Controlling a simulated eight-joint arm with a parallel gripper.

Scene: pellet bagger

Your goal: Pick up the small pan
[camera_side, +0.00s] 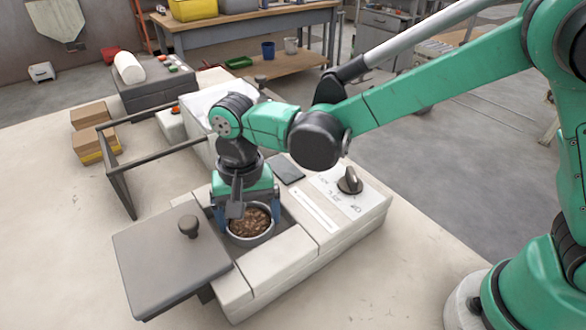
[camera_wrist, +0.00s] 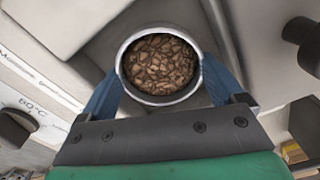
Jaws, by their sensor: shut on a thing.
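The small pan (camera_side: 268,236) is a round metal cup full of brown pellets. It sits in the opening of a white machine (camera_side: 330,235) in the side view. In the wrist view the small pan (camera_wrist: 121,62) is at the top middle, between two blue fingers. My gripper (camera_side: 246,220) reaches down over it from above. In the wrist view my gripper (camera_wrist: 160,95) is shut on the pan, one finger on each side. The pan's underside is hidden, so I cannot tell whether it still touches the machine.
A grey lid plate (camera_side: 165,255) with a dark knob (camera_side: 189,227) lies left of the pan. A dark dial (camera_side: 350,181) stands on the machine's right. A dark frame (camera_side: 122,190) rises behind left, near brown boxes (camera_side: 92,114). The tabletop at front right is clear.

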